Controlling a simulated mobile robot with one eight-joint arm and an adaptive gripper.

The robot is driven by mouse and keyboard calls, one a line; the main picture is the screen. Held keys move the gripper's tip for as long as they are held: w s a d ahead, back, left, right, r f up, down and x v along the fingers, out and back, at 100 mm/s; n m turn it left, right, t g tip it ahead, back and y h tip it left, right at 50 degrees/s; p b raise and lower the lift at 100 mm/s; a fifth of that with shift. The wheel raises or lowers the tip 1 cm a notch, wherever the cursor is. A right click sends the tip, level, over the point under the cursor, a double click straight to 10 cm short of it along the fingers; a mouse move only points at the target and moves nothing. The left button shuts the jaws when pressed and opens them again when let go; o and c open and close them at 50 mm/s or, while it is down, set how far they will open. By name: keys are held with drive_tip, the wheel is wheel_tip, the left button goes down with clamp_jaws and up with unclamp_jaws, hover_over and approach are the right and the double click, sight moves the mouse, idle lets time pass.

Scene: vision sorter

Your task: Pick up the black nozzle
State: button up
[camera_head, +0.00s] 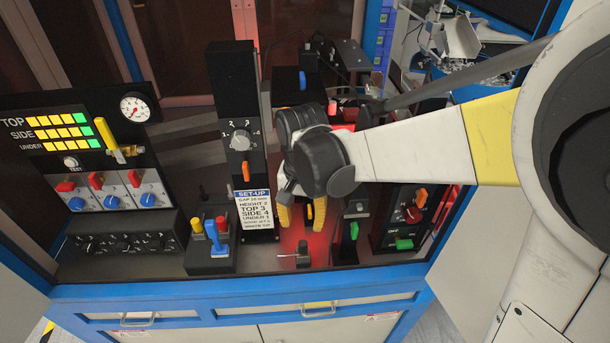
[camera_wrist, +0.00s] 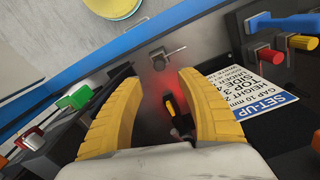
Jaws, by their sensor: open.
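My gripper (camera_head: 301,225) points down over the middle of the bench, with its two yellow fingers apart. In the wrist view my gripper (camera_wrist: 158,76) is open, and nothing is clamped between the fingers. A small dark piece with a yellow-orange mark (camera_wrist: 173,104) shows between the fingers, nearer the right one, by a red glow. It also shows in the head view (camera_head: 308,211). I cannot tell whether this piece is the black nozzle. No other thing is clearly the nozzle, and my wrist hides part of the bench behind it.
A black post with a dial (camera_head: 240,138) and a SET-UP card (camera_head: 255,211) stands left of my gripper. A small metal lever (camera_head: 303,256) stands in front. A green-switch unit (camera_head: 352,230) is close on the right.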

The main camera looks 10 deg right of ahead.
sight(303, 243)
drive_tip(key=f, duration=0.1)
drive_tip(key=f+b, duration=0.1)
drive_tip(key=f, duration=0.2)
drive_tip(key=shift+s+a+f, duration=0.15)
drive_tip(key=shift+s+a, duration=0.1)
drive_tip(key=shift+s, duration=0.05)
drive_tip(key=f, duration=0.2)
drive_tip(key=f+b, duration=0.1)
drive_tip(key=f, duration=0.1)
drive_tip(key=f+b, duration=0.1)
drive_tip(key=f, duration=0.1)
drive_tip(key=shift+w+d+f, duration=0.15)
drive_tip(key=shift+w+d, duration=0.1)
clamp_jaws()
